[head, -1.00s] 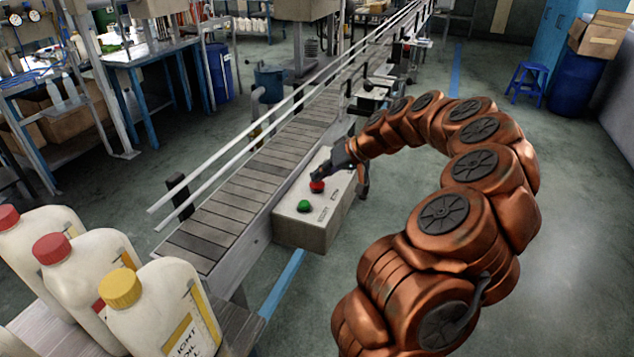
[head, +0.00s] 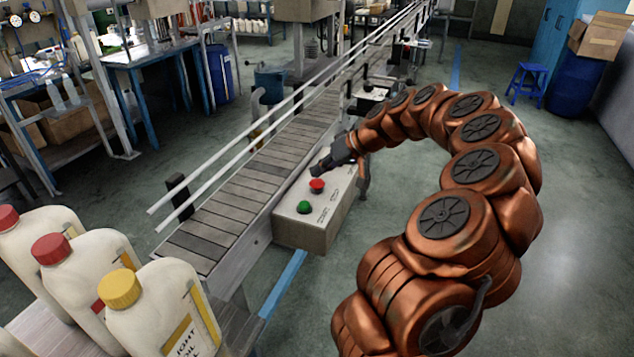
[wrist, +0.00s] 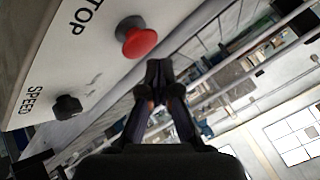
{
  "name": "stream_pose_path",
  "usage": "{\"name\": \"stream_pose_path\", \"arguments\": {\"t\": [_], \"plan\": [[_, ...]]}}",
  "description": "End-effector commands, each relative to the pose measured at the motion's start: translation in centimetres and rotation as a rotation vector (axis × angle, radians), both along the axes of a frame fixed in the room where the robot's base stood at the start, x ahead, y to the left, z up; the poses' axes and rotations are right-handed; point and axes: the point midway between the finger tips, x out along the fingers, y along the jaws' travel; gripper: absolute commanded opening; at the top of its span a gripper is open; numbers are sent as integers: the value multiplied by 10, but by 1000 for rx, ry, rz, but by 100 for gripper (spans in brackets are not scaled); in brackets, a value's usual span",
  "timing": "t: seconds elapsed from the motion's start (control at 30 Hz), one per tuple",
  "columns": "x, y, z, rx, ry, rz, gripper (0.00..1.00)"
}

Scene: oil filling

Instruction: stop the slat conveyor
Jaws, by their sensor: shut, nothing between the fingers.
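The slat conveyor (head: 245,200) runs from the lower left to the upper middle of the head view. A grey control box (head: 318,232) is at its right side, with a red button (head: 317,186) and a green button (head: 304,207) on top. In the wrist view the red stop button (wrist: 136,37) is beside the lettering "TOP", and a black knob (wrist: 67,106) is by "SPEED". My gripper (head: 316,169) is shut and empty, just beyond the red button. In the wrist view its fingertips (wrist: 159,70) are close to the button, with a small gap between them.
White oil bottles with red and yellow caps (head: 120,288) stand at the lower left. Guide rails (head: 240,150) run along the conveyor. A blue stool (head: 528,80) and a blue barrel (head: 575,85) are far right. The floor right of my arm is clear.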

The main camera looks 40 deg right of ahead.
Motion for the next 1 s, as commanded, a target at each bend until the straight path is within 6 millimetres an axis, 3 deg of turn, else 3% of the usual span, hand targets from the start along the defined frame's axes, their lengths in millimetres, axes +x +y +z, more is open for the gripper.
{"name": "stream_pose_path", "arguments": {"t": [0.27,0.8,1.0], "plan": [[0,0,3,0,0,0,0],[0,-1,44,-2,-1,-1,0],[0,0,50,0,0,0,0]]}}
